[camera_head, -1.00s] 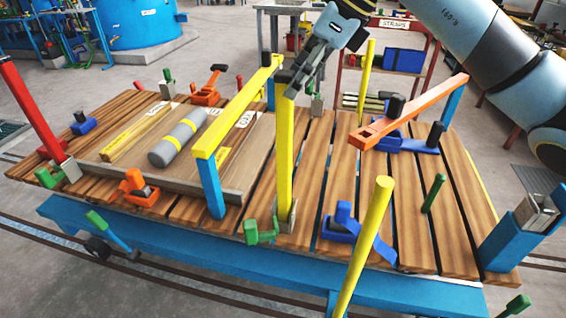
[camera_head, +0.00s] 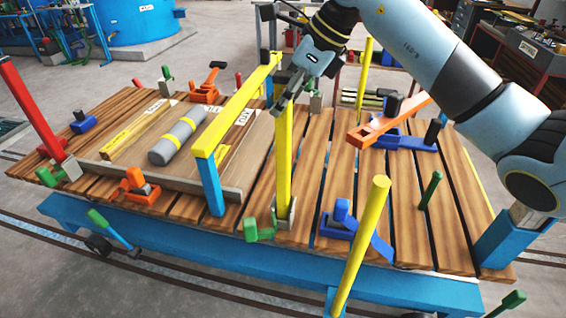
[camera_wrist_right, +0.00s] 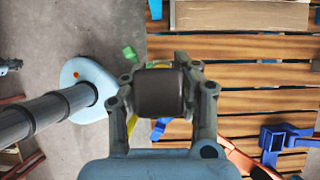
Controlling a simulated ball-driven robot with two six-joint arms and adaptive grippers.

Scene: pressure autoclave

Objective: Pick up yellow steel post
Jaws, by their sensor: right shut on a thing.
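A flat yellow post (camera_head: 284,150) stands upright at the front of the slatted wooden deck, its foot in a grey bracket (camera_head: 283,212). My right gripper (camera_head: 284,97) is at its upper end, coming from above right. In the right wrist view the jaws (camera_wrist_right: 158,88) are closed around a dark block (camera_wrist_right: 158,95), which seems to be the post's dark top, with slivers of yellow beside it. A round yellow post (camera_head: 360,245) stands nearer the camera, and another thin yellow post (camera_head: 364,75) stands at the back. My left gripper is out of view.
A yellow bar on a blue upright (camera_head: 211,187) stands just left of the post. A grey cylinder (camera_head: 178,141) lies left. Blue and green clamps (camera_head: 340,219) flank the post's foot.

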